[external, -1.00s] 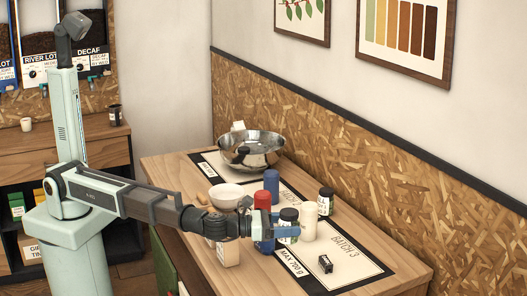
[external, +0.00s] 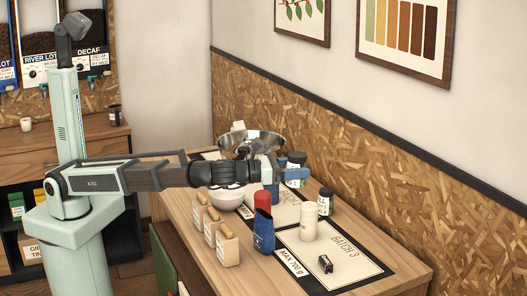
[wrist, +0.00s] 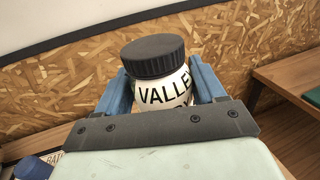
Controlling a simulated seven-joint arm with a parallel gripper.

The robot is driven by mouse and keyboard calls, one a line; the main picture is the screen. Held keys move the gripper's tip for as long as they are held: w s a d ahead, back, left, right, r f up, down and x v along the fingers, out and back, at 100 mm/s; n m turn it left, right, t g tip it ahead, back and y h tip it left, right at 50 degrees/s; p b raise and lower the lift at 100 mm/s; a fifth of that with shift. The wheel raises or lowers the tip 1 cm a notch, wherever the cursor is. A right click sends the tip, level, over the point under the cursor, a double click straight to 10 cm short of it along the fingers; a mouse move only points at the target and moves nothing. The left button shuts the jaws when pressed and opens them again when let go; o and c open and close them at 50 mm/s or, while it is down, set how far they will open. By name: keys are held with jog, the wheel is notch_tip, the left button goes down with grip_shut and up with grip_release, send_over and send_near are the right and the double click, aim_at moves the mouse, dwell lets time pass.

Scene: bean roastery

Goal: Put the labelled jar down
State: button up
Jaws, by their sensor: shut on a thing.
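The labelled jar (wrist: 178,92) has a dark ribbed lid and a white label reading "VALLEY" in the wrist view. It stands between the two blue fingers of my gripper (external: 296,175), which is shut on it. In the external view the jar's dark lid (external: 297,157) shows above the fingers, and the rest is mostly hidden. The jar is held up above the back part of the table (external: 185,215). It looks roughly upright relative to the gripper. What lies directly beneath it is hidden by my arm.
The BATCH 3 mat (external: 350,262) has bare room.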

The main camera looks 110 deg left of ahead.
jog(key=s+a+n+g+y, duration=0.2)
jog(key=s+a, duration=0.2)
jog(key=a, duration=0.8)
jog(key=s+a+n+g+y, duration=0.2)
jog(key=s+a, duration=0.2)
jog(key=a, duration=0.8)
jog(key=s+a+n+g+y, duration=0.2)
jog(key=s+a, duration=0.2)
jog(key=a, duration=0.8)
jog(key=s+a+n+g+y, duration=0.4)
jog(key=s+a+g, duration=0.5)
jog(key=s+a, duration=1.75)
notch_tip(320, 180, down, 15)
jog(key=n, duration=0.1)
jog(key=shift+w+h, duration=0.2)
jog(key=shift+h, duration=0.2)
jog(key=shift+f, duration=0.6)
jog(key=o, duration=1.2)
jog(key=shift+a, duration=0.1)
